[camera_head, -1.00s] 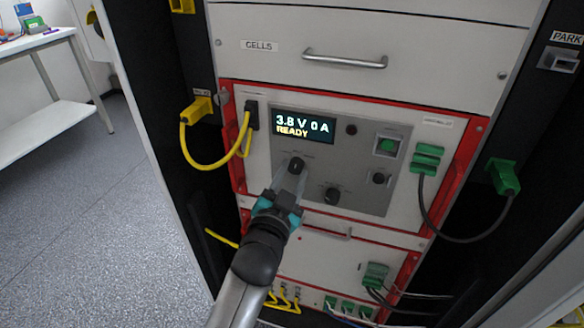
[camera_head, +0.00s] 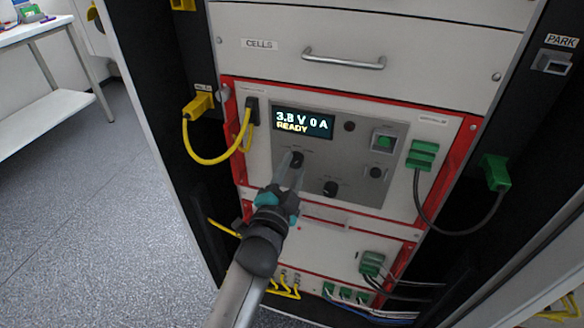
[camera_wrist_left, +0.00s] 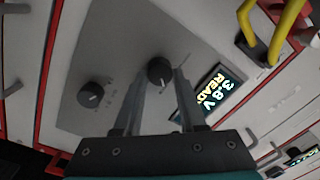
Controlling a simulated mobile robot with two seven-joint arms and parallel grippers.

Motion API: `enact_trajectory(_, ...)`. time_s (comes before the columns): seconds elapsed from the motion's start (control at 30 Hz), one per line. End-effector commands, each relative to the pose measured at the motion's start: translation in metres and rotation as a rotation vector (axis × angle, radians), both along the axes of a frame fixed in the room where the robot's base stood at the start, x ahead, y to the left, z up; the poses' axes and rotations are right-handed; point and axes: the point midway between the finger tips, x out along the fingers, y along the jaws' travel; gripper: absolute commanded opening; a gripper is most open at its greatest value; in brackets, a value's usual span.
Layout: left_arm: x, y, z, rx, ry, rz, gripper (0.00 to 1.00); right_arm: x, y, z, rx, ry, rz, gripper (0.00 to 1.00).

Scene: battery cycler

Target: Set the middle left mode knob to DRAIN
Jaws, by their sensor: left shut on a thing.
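The middle left mode knob (camera_head: 297,159) is a small black round knob on the grey panel, just below the display. It also shows in the left wrist view (camera_wrist_left: 159,71), between the tips of the two fingers. My left gripper (camera_head: 293,167) reaches up to it from below and is shut on it; the fingers hide part of the knob and its surroundings. The knob's printed labels are too small to read. The display (camera_head: 303,122) reads "3.8 V 0 A" and "READY". My right gripper is not in view.
A second black knob (camera_head: 330,188) sits to the lower right on the panel. A green button (camera_head: 384,142) is farther right. A yellow cable (camera_head: 213,162) loops at the left and a dark cable with green plugs (camera_head: 422,155) hangs at the right. A drawer handle (camera_head: 344,62) is above.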

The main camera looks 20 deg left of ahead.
Motion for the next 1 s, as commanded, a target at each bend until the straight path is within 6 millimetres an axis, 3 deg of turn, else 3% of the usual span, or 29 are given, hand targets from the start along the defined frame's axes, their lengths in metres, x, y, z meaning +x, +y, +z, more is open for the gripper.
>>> enact_trajectory(0.33, 0.0003, 0.0, 0.0005, 0.007, -0.001, 0.0, 0.0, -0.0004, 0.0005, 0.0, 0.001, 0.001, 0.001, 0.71)
enact_trajectory(0.37, 0.0003, 0.0, 0.0005, 0.007, -0.001, 0.0, 0.43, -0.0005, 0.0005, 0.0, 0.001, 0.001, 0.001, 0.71)
enact_trajectory(0.6, 0.0002, 0.0001, 0.0003, 0.005, -0.001, 0.0, 0.7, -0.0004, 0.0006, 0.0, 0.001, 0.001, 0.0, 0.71)
enact_trajectory(1.0, 0.0004, 0.0011, 0.0001, 0.004, -0.001, -0.001, 0.7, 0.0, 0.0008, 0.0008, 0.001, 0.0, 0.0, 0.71)
